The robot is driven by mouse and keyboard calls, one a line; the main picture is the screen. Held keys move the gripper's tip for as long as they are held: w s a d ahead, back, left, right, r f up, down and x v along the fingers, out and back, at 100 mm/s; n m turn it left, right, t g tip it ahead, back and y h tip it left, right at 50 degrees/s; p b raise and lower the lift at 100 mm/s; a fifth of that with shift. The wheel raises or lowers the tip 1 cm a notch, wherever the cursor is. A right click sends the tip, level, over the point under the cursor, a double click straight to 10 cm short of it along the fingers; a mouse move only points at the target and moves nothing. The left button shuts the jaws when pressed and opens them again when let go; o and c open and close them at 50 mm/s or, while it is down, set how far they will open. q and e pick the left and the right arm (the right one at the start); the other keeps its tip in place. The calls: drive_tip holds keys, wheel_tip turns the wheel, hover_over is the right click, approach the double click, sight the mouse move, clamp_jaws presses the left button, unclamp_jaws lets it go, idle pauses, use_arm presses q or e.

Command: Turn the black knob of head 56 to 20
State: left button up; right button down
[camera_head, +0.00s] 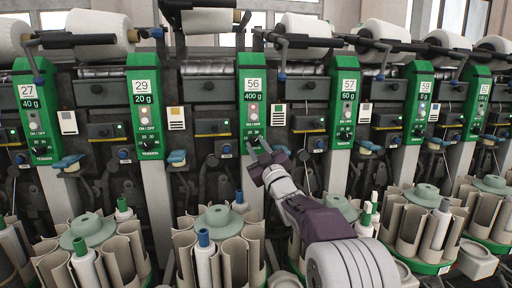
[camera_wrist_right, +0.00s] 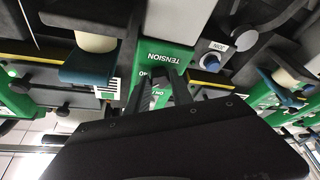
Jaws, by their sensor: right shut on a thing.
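In the right wrist view the two dark fingers (camera_wrist_right: 163,82) meet the green panel (camera_wrist_right: 166,53) beside the word TENSION. My left gripper is not in view.
Panels of heads 29 (camera_head: 143,99) and 57 (camera_head: 346,99) stand on either side, each with its own knob. White yarn cones (camera_head: 304,38) hang above. Below are round bobbin magazines (camera_head: 215,220) with upright tubes, close under my right arm. A blue knob (camera_wrist_right: 216,46) shows in the wrist view.

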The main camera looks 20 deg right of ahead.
drive_tip(key=n, duration=0.1)
drive_tip(key=n+y+p, duration=0.1)
drive_tip(key=n, duration=0.1)
drive_tip(key=n+g+y+p, duration=0.1)
drive_tip(key=shift+d+r+n, duration=0.15)
drive_tip(key=shift+r+n, duration=0.15)
drive_tip(key=shift+n, duration=0.1)
drive_tip(key=n+g+y+p, duration=0.1)
drive_tip(key=n+p, duration=0.2)
drive_tip(key=n, duration=0.1)
drive_tip(key=shift+d+r, duration=0.1)
drive_tip(key=shift+r, duration=0.05)
drive_tip(key=n+g+p, duration=0.1)
drive_tip(key=n, duration=0.1)
drive_tip(key=n+p, duration=0.2)
drive_tip(key=shift+s+r+g+y, duration=0.1)
drive_tip(key=shift+r+g+y, duration=0.05)
drive_tip(key=shift+g+y, duration=0.25)
drive_tip(key=shift+n+g+p, duration=0.4)
drive_tip(key=shift+n+p, duration=0.45)
drive_tip(key=shift+n, duration=0.25)
drive_tip(key=c, duration=1.1)
unclamp_jaws()
